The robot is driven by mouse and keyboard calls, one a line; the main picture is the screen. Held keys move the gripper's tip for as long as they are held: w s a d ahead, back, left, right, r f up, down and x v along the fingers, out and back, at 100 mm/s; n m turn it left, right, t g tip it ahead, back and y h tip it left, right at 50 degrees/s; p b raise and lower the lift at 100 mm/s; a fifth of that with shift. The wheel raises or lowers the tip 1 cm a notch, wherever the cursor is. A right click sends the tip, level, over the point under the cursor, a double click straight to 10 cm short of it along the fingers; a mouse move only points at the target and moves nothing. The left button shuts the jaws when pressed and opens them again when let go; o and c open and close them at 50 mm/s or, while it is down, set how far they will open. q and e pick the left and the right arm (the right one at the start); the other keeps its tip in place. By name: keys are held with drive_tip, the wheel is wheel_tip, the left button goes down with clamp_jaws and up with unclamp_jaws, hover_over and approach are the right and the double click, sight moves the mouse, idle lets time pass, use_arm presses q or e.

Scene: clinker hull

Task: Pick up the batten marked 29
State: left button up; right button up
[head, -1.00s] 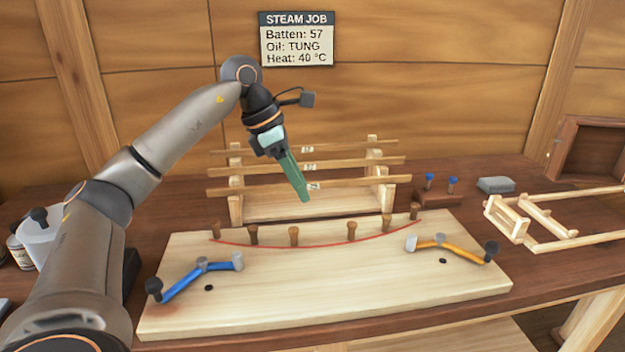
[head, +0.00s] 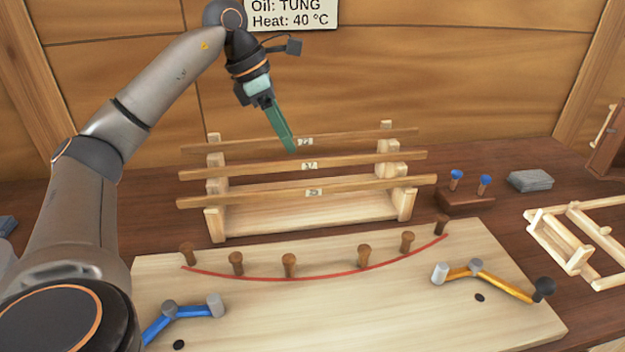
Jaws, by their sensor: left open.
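Three long wooden battens lie across a pale rack (head: 215,225), each with a small white label in the middle. The back batten (head: 370,136), the middle batten (head: 380,158) and the front batten (head: 380,186) run left to right. The middle label looks like 57; the front and back labels are too small to read surely, so I cannot tell which is 29. My left gripper (head: 291,150) is open and empty. It points down, its green fingers overlapping the back batten and ending just above the middle one in the picture. My right gripper is not in view.
In front of the rack lies a pale board with several pegs (head: 289,265) along a red curve (head: 310,278). Blue (head: 185,311) and orange (head: 490,276) clamps sit on it. A block with blue-topped pins (head: 465,198), a grey block (head: 530,181) and a wooden frame (head: 545,235) stand right.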

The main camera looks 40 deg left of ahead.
sight(313, 186)
use_arm(q)
drive_tip(key=b+x, duration=0.1)
drive_tip(key=x, duration=1.1)
drive_tip(key=shift+d+f, duration=0.15)
drive_tip(key=shift+f, duration=0.05)
drive_tip(key=shift+c, duration=0.2)
clamp_jaws()
